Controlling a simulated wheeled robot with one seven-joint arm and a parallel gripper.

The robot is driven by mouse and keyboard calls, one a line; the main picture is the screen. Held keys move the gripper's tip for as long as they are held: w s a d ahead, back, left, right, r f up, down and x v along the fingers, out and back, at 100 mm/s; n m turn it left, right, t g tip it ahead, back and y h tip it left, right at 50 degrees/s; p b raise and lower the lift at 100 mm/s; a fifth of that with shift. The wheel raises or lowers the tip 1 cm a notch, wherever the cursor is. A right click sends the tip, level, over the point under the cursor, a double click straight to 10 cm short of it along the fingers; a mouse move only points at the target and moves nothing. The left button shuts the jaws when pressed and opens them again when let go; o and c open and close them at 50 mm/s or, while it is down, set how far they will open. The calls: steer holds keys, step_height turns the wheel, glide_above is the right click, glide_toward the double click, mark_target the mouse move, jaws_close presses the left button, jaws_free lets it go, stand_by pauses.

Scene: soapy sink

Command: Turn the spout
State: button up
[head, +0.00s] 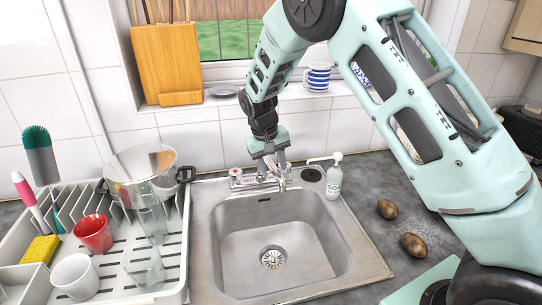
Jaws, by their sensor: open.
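The steel sink (224,238) is in the middle of the head view, its basin empty with a round drain. The tap (238,178) stands at its back edge, with a round handle at the left. A curved metal spout (283,179) shows at the back of the basin, partly hidden by my gripper. My gripper (277,169) points down from my arm right over the tap, around or just in front of the spout. Its jaws are open. I cannot tell whether the fingers touch the spout.
A soap bottle (334,177) stands right of the tap. A white dish rack (181,240) with a pot (141,165), red mug (94,234), white cup (75,276) and glasses is at left. Two brown potatoes (413,245) lie on the right counter. A striped mug (317,78) sits on the windowsill.

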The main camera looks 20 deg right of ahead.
steer(key=a+r+b, duration=0.3)
steer(key=r, duration=1.4)
steer(key=shift+a+b, duration=0.2)
steer(key=shift+b, duration=0.2)
steer(key=shift+w, duration=0.1)
